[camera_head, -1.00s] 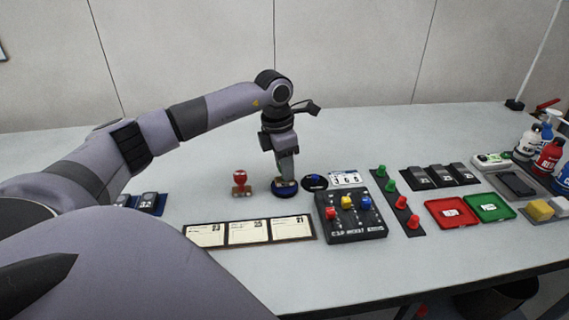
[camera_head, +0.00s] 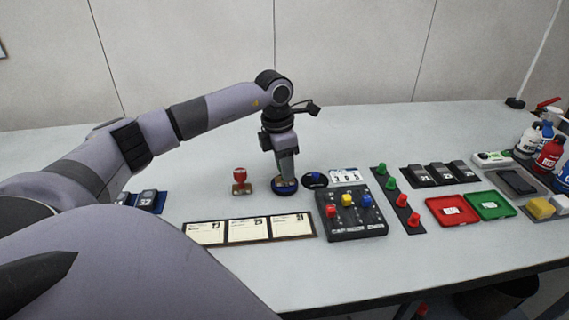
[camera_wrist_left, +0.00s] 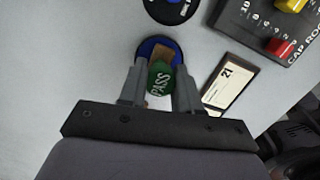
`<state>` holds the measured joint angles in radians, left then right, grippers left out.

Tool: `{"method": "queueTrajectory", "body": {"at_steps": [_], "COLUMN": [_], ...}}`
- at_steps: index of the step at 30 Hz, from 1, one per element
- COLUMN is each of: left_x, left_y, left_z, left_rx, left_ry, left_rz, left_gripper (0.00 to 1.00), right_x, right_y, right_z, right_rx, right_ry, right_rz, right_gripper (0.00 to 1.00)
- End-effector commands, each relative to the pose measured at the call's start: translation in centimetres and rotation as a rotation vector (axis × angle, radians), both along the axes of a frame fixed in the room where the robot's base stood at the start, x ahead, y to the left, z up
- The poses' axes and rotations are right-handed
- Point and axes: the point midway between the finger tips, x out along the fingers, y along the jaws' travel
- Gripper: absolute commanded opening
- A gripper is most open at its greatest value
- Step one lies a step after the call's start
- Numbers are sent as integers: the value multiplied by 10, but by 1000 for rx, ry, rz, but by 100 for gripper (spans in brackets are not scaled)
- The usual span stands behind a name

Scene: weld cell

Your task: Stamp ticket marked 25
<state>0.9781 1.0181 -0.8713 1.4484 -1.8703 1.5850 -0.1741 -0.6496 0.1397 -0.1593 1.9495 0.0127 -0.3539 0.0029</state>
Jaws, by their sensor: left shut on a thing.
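My left gripper (camera_head: 287,175) is shut on a stamp with a round green top marked PASS (camera_wrist_left: 160,78). The stamp's brown base shows at the round blue pad (camera_wrist_left: 147,46); I cannot tell for sure whether it touches. The pad also shows below the gripper in the head view (camera_head: 285,190). The ticket marked 25 (camera_head: 249,231) lies in the middle of a dark tray (camera_head: 214,243), between the tickets marked 23 (camera_head: 204,234) and 21 (camera_head: 290,228). A red-topped stamp (camera_head: 240,178) stands left of the pad. My right gripper is out of view.
A dark round pad (camera_head: 315,181) and a black box with coloured knobs (camera_head: 350,225) lie just right of the blue pad. Red (camera_head: 452,222) and green (camera_head: 490,214) trays and bottles are farther right.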

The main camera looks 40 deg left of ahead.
Motion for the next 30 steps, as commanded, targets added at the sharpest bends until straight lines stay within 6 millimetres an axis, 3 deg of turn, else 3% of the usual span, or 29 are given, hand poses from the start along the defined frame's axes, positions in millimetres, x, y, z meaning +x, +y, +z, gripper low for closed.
{"method": "queueTrajectory", "body": {"at_steps": [17,30], "left_x": [-1,0], "left_y": [0,0], "left_z": [-1,31], "left_rx": [0,0], "left_ry": [3,0], "left_rz": [0,0], "left_gripper": [13,13], "right_x": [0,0], "right_y": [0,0], "right_z": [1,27], "right_rx": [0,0], "right_ry": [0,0], "right_rz": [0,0], "right_gripper": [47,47]}}
